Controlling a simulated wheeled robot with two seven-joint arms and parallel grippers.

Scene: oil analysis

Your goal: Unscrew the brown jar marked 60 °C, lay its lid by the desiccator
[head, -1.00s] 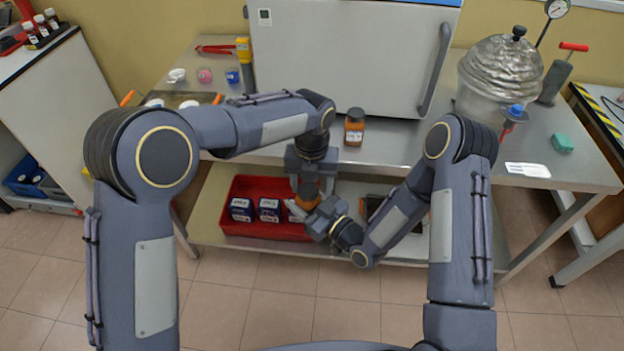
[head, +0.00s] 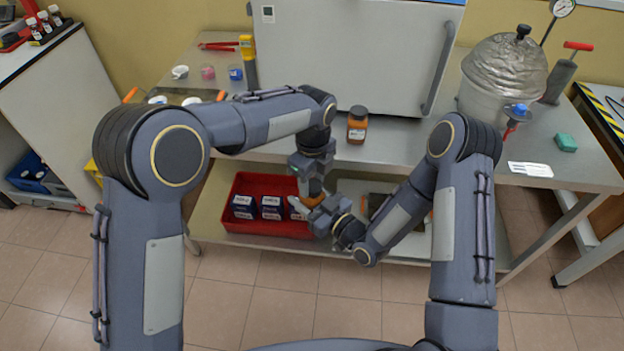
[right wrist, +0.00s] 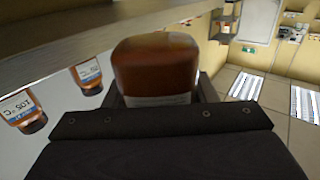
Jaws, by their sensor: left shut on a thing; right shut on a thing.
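A brown jar (head: 312,200) is between my two grippers, in front of the table edge and above the lower shelf. My left gripper (head: 312,184) comes down on its top and is shut there; the lid is hidden by the fingers. My right gripper (head: 322,208) is shut on the jar's body from the lower right. In the right wrist view the jar (right wrist: 155,68) fills the jaws, its pale label mostly hidden and unreadable. The desiccator (head: 500,80), a clear vessel with a knobbed dome, stands at the right of the table.
Another brown jar (head: 357,126) with a dark lid stands by the oven (head: 350,55). A red tray (head: 262,230) with blue-and-white boxes is on the lower shelf. A green block (head: 565,142) and a white card (head: 530,169) lie right of the desiccator's front. Bare tabletop lies left of the card.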

